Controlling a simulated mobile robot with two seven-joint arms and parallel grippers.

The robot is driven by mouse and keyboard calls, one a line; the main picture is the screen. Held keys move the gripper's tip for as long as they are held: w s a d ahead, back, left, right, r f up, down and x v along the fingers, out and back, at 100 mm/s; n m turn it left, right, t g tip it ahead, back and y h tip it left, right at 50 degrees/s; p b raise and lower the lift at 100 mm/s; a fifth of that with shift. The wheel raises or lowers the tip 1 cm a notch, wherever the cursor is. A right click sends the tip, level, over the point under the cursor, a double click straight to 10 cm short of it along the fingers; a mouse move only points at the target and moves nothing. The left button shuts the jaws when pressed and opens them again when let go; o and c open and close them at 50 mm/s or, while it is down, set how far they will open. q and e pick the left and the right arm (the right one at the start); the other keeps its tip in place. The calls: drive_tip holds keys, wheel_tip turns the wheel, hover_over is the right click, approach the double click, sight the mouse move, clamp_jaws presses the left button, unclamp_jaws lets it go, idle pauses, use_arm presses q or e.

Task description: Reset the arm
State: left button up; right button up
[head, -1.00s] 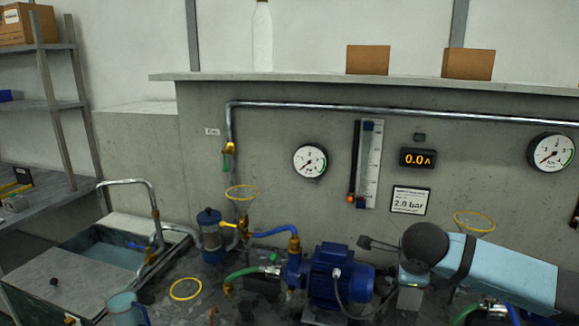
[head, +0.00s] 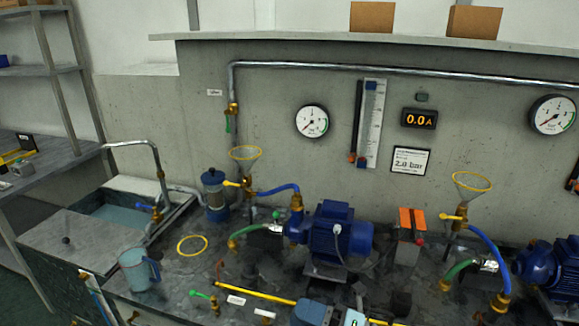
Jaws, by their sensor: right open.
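My right gripper (head: 343,314) shows only in part at the bottom edge of the head view, right of the middle. It is open. I see nothing held between its fingers, though most of it is cut off by the frame. It is low in front of the blue pump motor (head: 336,232), near a yellow rod (head: 255,290) on the bench. The rest of my right arm is out of the picture. My left gripper is not in view.
The dark bench holds a second blue pump (head: 547,266), yellow-rimmed funnels (head: 471,186), a yellow ring (head: 192,245), a clear jug (head: 136,270) and an orange-topped block (head: 411,224). A sink (head: 115,217) is at left. Gauges hang on the wall behind.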

drive_tip(key=s+d+f+m+t+h, duration=0.2)
drive_tip(key=d+f+m+t+h, duration=0.85)
drive_tip(key=m, duration=1.25)
drive_tip(key=s+d+f+m+g+h, duration=0.3)
drive_tip(key=s+f+m, duration=0.15)
drive_tip(key=f, duration=0.25)
drive_tip(key=s+d+f+m+g+h, duration=0.35)
drive_tip(key=s+f, duration=0.25)
drive_tip(key=f, duration=0.2)
wheel_tip(320, 180, up, 11)
drive_tip(key=s+p, duration=0.1)
drive_tip(key=p, duration=1.2)
drive_tip(key=shift+s+m+y, duration=0.2)
drive_tip(key=shift+m+y, duration=0.1)
drive_tip(key=shift+y, duration=0.1)
